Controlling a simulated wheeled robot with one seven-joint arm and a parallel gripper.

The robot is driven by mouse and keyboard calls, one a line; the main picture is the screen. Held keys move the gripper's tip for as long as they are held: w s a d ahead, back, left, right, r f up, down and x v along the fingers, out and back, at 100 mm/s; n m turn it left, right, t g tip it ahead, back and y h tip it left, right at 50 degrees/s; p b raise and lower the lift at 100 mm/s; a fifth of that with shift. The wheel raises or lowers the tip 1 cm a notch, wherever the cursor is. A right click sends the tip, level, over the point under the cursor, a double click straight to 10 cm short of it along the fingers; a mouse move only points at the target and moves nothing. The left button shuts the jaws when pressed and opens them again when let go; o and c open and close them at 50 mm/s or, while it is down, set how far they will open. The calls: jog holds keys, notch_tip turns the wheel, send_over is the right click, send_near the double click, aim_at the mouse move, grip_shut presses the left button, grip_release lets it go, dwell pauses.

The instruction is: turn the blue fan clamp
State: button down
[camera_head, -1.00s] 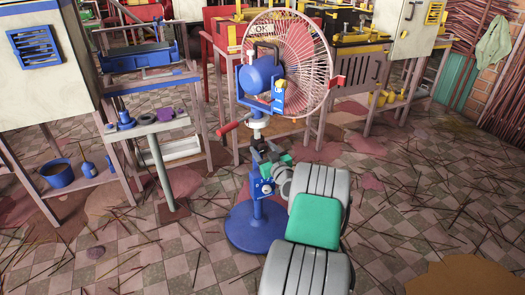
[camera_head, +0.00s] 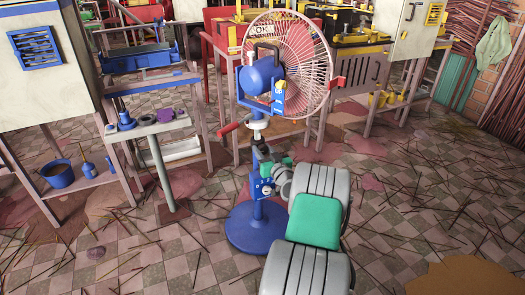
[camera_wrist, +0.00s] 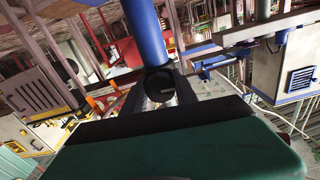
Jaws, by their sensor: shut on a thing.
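The fan (camera_head: 292,62) has a pink wire cage and a blue motor. It stands on a blue pole (camera_head: 258,212) with a round blue base (camera_head: 257,230). A white collar (camera_head: 257,125) sits below the fan, and a red handle (camera_head: 229,127) sticks out to the left. My dark gripper (camera_head: 262,150) is at the pole just below the collar. The wrist view shows its fingers (camera_wrist: 160,85) shut around a dark round part, with the blue pole (camera_wrist: 142,32) rising beyond it. The blue clamp is mostly hidden by my gripper.
A small table (camera_head: 150,128) with blue and purple parts stands left of the fan. A workbench with yellow and red machines (camera_head: 365,50) stands behind. Thin sticks litter the tiled floor (camera_head: 400,195). A blue bucket (camera_head: 57,173) sits on a low shelf.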

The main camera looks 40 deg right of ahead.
aim_at(264, 151)
jog(key=shift+m, duration=1.2)
jog(key=c, duration=1)
grip_release()
jog(key=shift+o, duration=0.2)
jog(key=p+v, duration=0.2)
jog(key=v, duration=0.5)
jog(key=shift+s+a, duration=0.2)
jog(key=shift+s, duration=0.2)
